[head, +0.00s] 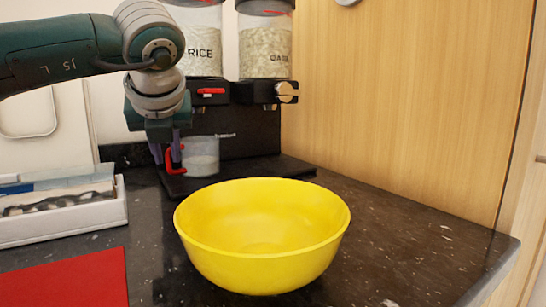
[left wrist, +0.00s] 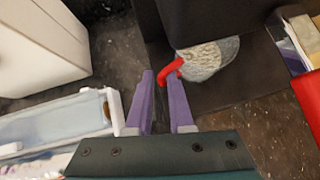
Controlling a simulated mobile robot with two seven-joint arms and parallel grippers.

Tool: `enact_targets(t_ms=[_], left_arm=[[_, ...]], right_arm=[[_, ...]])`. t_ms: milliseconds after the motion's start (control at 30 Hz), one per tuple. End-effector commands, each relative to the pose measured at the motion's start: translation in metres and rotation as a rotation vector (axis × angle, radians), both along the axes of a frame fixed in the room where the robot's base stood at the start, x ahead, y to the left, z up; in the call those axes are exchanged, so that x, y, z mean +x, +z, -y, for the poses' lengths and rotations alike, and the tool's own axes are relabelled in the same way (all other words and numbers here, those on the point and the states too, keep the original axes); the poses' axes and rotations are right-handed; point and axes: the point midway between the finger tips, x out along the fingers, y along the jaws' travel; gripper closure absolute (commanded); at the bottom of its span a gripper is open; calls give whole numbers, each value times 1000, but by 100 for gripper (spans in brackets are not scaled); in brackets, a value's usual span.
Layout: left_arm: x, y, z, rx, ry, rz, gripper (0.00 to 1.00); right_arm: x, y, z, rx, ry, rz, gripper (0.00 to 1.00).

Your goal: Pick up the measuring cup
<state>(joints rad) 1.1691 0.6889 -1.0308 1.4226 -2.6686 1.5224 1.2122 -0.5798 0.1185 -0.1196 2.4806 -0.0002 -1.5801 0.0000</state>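The measuring cup (head: 203,157) is clear with a red handle (head: 172,162). It stands upright on the dark base of the dispenser, with its handle towards the left. In the left wrist view the cup (left wrist: 212,58) holds pale grains, and its red handle points towards my fingers. My left gripper (head: 167,151) points down beside the handle. In the left wrist view its two purple fingers (left wrist: 162,78) are apart, with the handle's end just ahead of the gap. I cannot tell whether they touch it. My right gripper is in neither view.
A yellow bowl (head: 262,237) stands in front of the dispenser (head: 250,128), whose containers hang above the cup. A white tray (head: 62,218) and a red mat (head: 65,283) lie at left. Bare dark counter (head: 420,240) is free at right.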

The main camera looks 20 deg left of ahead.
Motion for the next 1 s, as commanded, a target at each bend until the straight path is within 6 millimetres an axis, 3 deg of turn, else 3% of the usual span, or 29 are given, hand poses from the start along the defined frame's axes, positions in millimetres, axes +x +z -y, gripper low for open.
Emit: enact_targets(t_ms=[133,367,567,1000], left_arm=[[7,-10,-5,-2,-1,0,80],[8,-11,-6,-1,-4,0,80],[8,-11,-6,-1,-4,0,100],[8,-11,-6,-2,-3,0,100]], right_arm=[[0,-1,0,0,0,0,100],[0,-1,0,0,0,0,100],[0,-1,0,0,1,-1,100],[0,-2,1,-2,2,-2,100]])
